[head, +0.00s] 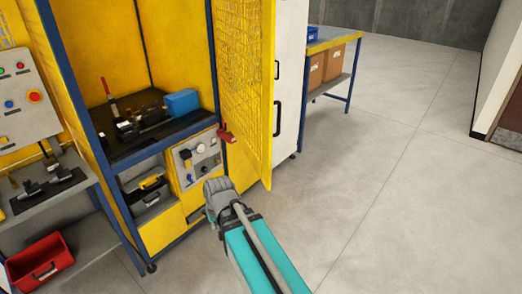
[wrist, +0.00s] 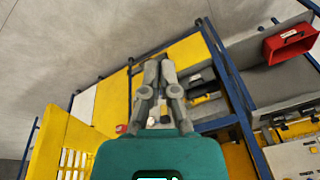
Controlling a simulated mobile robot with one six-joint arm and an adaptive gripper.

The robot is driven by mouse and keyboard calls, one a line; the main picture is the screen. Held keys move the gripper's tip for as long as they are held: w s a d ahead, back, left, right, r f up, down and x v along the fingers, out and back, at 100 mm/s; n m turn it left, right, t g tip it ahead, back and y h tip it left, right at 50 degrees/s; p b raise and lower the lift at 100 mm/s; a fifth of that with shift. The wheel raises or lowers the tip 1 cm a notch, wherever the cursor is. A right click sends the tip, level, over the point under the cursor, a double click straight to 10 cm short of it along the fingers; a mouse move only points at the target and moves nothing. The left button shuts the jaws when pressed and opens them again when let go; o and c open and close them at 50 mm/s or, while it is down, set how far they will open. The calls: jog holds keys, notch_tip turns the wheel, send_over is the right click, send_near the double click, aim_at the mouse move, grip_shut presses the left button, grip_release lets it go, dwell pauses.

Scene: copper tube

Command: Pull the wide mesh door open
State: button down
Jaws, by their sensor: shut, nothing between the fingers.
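The yellow wide mesh door (head: 246,75) stands swung outward on the right side of the yellow and blue cabinet, leaving the cabinet's front open. In the wrist view the door (wrist: 66,150) shows at the lower left. My gripper (head: 213,186) is low in front of the cabinet, to the left of the door's lower outer edge and apart from it in the picture. In the wrist view its fingers (wrist: 159,65) are together with nothing held. A small red part (head: 226,135) shows beside the door's inner face; I cannot tell whether it is fixed to the door.
The cabinet shelf (head: 125,151) holds black tools and a blue box (head: 182,102). A control panel (head: 200,155) sits below. A red bin (head: 40,262) stands at the left. A white cabinet (head: 290,75) stands behind the door. The floor (head: 400,170) at right is clear.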

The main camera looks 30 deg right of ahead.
jog(key=w+a+r+m+t+y+b, duration=0.1)
jog(key=w+a+r+m+t, duration=0.15)
jog(key=w, duration=0.35)
jog(key=w+a+r+m+t+y, duration=0.1)
jog(key=w+r+m+t, duration=0.15)
jog(key=w, duration=0.25)
jog(key=w+a+r+m+t+y+b, duration=0.1)
jog(key=w+a+t, duration=0.15)
jog(key=w, duration=0.35)
jog(key=w+d+r+m+t+h+b, duration=0.1)
jog(key=w+d+r+m+t+h, duration=0.3)
jog(key=w+r+m+t, duration=0.6)
jog(key=d+r+m+g+h+b, duration=0.3)
jog(key=d+m+h, duration=0.7)
jog(key=m+h, duration=0.75)
jog(key=s+d+f+m+g, duration=0.1)
jog(key=s+f+m+g, duration=0.3)
jog(key=m+g, duration=0.5)
jog(key=s+d+f+m+g, duration=0.2)
jog(key=s+f+m+g, duration=0.1)
jog(key=m+g, duration=0.6)
jog(key=shift+s+d+f+m+b, duration=0.3)
jog(key=shift+s+f+m+b, duration=0.2)
jog(key=shift+m, duration=0.65)
